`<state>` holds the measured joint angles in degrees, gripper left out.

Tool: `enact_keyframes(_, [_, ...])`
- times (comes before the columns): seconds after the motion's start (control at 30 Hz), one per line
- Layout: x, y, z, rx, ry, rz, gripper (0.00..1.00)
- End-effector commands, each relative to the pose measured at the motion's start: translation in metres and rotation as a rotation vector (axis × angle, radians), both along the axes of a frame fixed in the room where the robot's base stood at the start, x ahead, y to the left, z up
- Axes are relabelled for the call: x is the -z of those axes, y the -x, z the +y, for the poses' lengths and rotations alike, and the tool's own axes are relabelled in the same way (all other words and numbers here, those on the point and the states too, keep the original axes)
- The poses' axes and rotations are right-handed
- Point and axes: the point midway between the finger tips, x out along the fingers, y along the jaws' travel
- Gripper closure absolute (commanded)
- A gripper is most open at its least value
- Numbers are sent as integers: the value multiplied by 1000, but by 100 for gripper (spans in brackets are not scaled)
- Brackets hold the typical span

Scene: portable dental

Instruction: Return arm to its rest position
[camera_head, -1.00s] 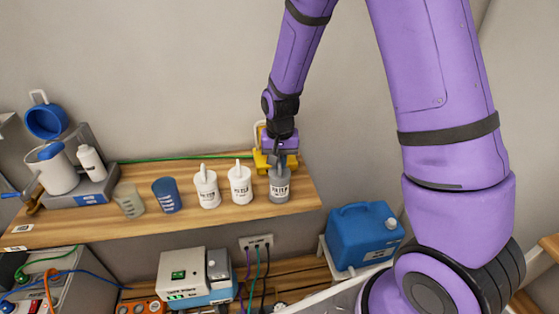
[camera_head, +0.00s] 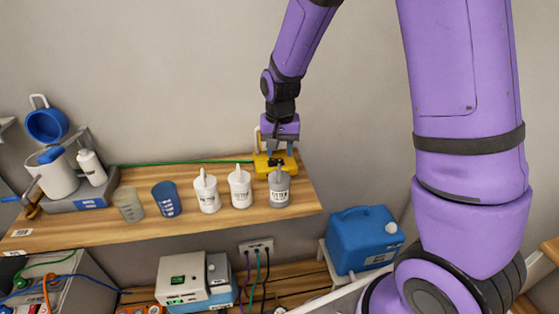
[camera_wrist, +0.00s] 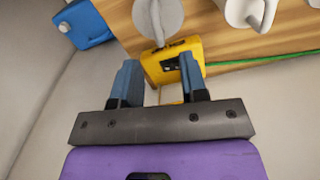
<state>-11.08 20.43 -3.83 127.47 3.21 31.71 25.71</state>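My gripper (camera_head: 280,149) is at the right end of the wooden wall shelf (camera_head: 240,221), above and behind the grey labelled bottle (camera_head: 279,190). In the wrist view my gripper (camera_wrist: 158,80) has its two blue fingers apart with nothing between them. The yellow device (camera_wrist: 172,62) shows just beyond the fingertips, and it also shows behind the grey bottle in the head view (camera_head: 263,163). The grey bottle stands upright on the shelf, apart from the fingers. My purple arm reaches down from above.
Two white bottles (camera_head: 240,188), a blue cup (camera_head: 166,199) and a clear cup (camera_head: 128,205) stand left of the grey bottle. A white pot (camera_head: 54,177) is farther left. A blue canister (camera_head: 364,240) is below right. The wall above the shelf is mostly clear.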

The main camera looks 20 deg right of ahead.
Motion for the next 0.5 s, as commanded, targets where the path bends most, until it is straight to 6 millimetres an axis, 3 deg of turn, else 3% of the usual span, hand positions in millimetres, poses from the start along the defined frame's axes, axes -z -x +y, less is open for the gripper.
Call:
enact_keyframes(0.2, [-36, -1, 0, 0, -1, -4, 60])
enact_keyframes(0.5, [-51, 0, -1, 0, 0, 0, 60])
